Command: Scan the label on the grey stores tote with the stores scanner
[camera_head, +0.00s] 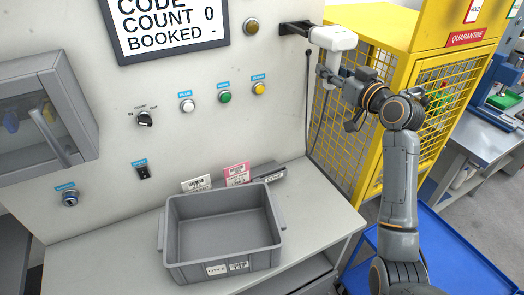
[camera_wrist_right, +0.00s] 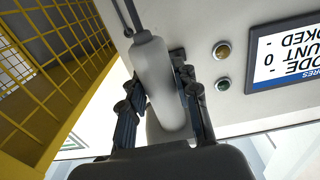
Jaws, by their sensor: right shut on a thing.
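The grey stores tote (camera_head: 180,238) stands on the bench, open and apparently empty. The white stores scanner (camera_head: 334,38) is at the dark wall holder (camera_head: 295,28), high on the panel's right side. My right gripper (camera_head: 338,76) is shut on the scanner's handle. In the right wrist view the white handle (camera_wrist_right: 158,75) lies between the two dark fingers (camera_wrist_right: 160,100). Whether the scanner still touches the holder is unclear. My left gripper is not in view.
The display (camera_head: 170,20) reads "COUNT 0" and "BOOKED -". Buttons, a rotary switch (camera_head: 145,118) and a key switch line the panel. White and pink cards (camera_head: 236,174) stand behind the tote. The yellow quarantine cage (camera_head: 400,50) is close behind my right arm. Bench right of the tote is clear.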

